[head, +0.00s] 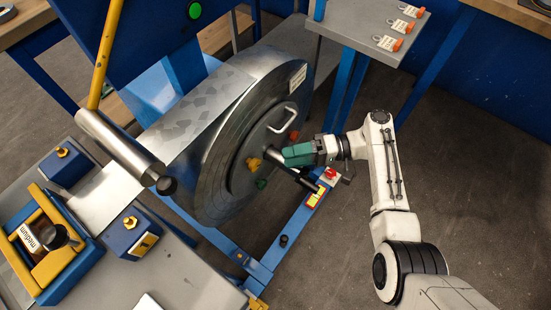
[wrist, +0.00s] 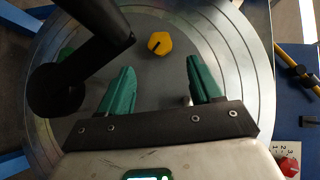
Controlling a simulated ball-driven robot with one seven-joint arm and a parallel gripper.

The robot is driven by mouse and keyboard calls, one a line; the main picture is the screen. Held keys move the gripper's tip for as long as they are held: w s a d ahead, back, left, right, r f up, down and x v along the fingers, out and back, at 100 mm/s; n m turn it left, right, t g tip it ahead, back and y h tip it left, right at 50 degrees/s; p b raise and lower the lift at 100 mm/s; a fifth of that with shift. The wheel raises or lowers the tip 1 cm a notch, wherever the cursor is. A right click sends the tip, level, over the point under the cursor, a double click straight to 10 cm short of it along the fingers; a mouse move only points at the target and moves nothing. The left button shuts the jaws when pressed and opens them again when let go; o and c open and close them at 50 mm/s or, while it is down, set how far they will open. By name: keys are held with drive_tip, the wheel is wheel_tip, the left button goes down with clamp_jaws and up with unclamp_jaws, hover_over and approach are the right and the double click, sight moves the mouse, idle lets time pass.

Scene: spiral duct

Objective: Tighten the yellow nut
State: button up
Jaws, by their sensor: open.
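The yellow nut (wrist: 160,43) sits on the face of the large round metal disc (wrist: 235,130), with a dark slot mark on it. In the head view the yellow nut (head: 253,164) is on the disc's lower left part. My gripper (head: 287,155) is in front of the disc, to the right of the nut. In the wrist view my gripper (wrist: 163,75) has its two green fingers spread wide and empty, with the nut beyond and between them, apart from both. A black crank handle (wrist: 95,60) sticks out from the disc close by the left finger.
A red knob (head: 294,135), a green knob (head: 261,184) and a silver handle (head: 284,117) are also on the disc. A grey shelf with tagged keys (head: 388,43) is behind. The floor at right is clear.

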sight(257, 164)
drive_tip(key=shift+w+d+r, duration=0.1)
drive_tip(key=shift+d+r, duration=0.05)
drive_tip(key=shift+d, duration=1.1)
drive_tip(key=s+a+r+n+t+h+p, duration=0.45)
drive_tip(key=r+n+h+p, duration=0.2)
drive_tip(key=p, duration=1.15)
drive_tip(key=shift+t+h, duration=0.35)
drive_tip(key=shift+h, duration=0.1)
drive_tip(key=b+x, duration=0.1)
drive_tip(key=x, duration=0.8)
drive_tip(key=shift+w+a+f, duration=0.15)
drive_tip(key=shift+a+f, duration=0.1)
drive_tip(key=c, duration=1)
drive_tip(key=shift+m, duration=0.25)
drive_tip(key=shift+c, duration=0.2)
